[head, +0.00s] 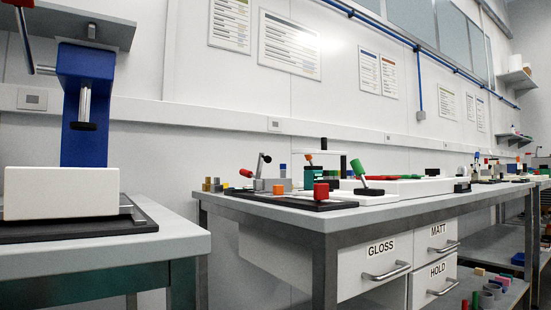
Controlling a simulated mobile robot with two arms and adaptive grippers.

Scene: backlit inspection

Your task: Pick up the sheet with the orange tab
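I cannot make out a sheet with an orange tab in the head view. A small orange piece (309,157) shows among the items on the middle bench (420,205), but I cannot tell what it belongs to. The bench top is seen nearly edge-on, so flat things lying on it are hard to see. Neither of my grippers is in view.
A blue press (84,105) with a white block (62,193) stands on the left table (185,240). The middle bench carries red- and green-handled clamps and a white tray (420,187). Drawers labelled GLOSS (372,268), MATT (436,238) and HOLD (436,280) are shut. A gap separates the tables.

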